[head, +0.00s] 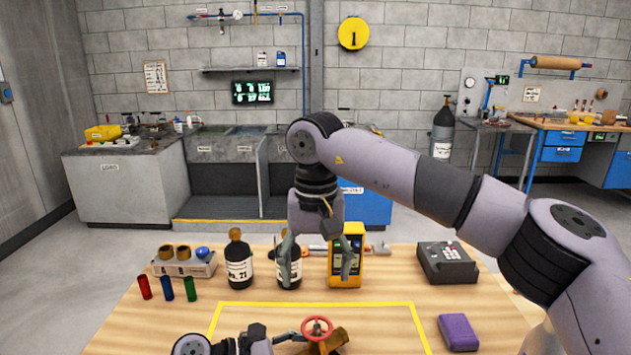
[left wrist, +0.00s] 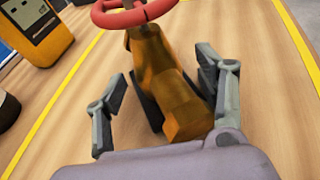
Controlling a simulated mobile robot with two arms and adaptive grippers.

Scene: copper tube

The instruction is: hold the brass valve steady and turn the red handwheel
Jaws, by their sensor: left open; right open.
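The brass valve (head: 330,343) lies at the front of the table inside a yellow outline, partly cut by the bottom edge of the head view. Its red handwheel (head: 317,319) faces up on top. In the left wrist view the brass valve body (left wrist: 170,95) lies between the open fingers of my left gripper (left wrist: 168,82), with the red handwheel (left wrist: 130,16) beyond them. I cannot tell whether the fingers touch the brass.
Dark bottles (head: 238,262), a yellow meter (head: 345,275) and a fitting rack (head: 184,262) stand along the table's back. Colored tubes (head: 167,288) stand at left. A grey keypad box (head: 447,262) and a purple block (head: 457,332) are at right. The outlined area behind the valve is clear.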

